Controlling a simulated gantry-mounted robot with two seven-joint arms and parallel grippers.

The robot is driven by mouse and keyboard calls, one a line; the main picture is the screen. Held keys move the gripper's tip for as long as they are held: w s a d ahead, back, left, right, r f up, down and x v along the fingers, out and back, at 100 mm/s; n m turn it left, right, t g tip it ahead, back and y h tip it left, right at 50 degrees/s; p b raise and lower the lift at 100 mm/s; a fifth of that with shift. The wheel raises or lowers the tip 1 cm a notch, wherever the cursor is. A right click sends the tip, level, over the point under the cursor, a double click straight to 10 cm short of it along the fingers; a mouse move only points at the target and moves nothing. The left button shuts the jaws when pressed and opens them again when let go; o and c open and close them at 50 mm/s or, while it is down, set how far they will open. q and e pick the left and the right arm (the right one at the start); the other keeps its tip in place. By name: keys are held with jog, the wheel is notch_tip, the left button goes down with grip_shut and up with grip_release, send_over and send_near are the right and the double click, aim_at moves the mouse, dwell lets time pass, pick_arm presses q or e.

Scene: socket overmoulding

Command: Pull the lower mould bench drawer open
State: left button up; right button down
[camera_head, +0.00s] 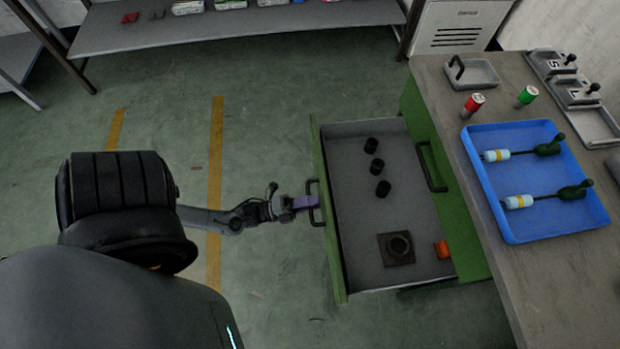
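The lower drawer (372,225) of the green mould bench stands pulled out to the left, its grey inside showing. Its green front (330,245) carries a dark bar handle (312,188). My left gripper (308,202) comes in from the left with its purple fingers at that handle and looks shut on it. The exact finger gap is too small to see. Above, another green front with a dark handle (431,166) sits flush under the bench top. My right gripper is not in view.
The drawer holds several black cylinders (376,167), a dark square block with a ring (397,248) and an orange piece (442,250). The bench top (560,290) bears a blue tray (530,170) with two cable assemblies. Green floor (260,110) left of the drawer is clear.

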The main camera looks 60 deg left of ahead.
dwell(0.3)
pick_arm(q)
jog(key=shift+s+a+f, duration=0.1)
jog(key=shift+s, duration=0.15)
jog(key=p+v, duration=0.1)
jog(key=v, duration=0.9)
jog(key=shift+p, duration=0.3)
jog(key=shift+s, duration=0.1)
